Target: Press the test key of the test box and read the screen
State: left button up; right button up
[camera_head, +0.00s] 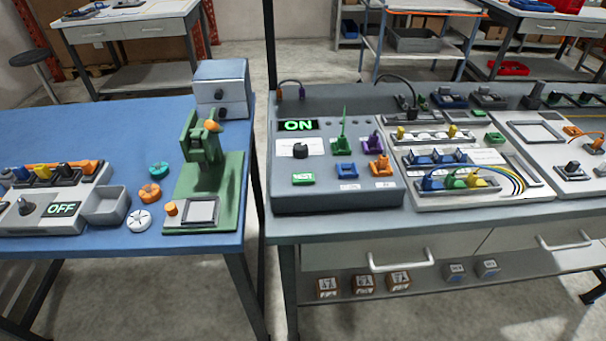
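The test box (340,187) is a dark grey console with a sloped top on the grey bench, right of the picture's middle. Its screen (298,125) shows ON in bright letters. A green key labelled TEST (303,178) sits at its lower left, below a black knob (299,150). Green, purple, blue and orange plugs sit on its right half, and a cable runs from its back left corner. Neither of my grippers is in view, and nothing covers the key or the screen.
A blue table (110,205) stands on the left, holding a grey box showing OFF (62,209), a grey bin (106,206) and a green press (205,180). A cable panel (455,165) adjoins the test box. A narrow gap separates the benches. Drawer handles (402,262) protrude below.

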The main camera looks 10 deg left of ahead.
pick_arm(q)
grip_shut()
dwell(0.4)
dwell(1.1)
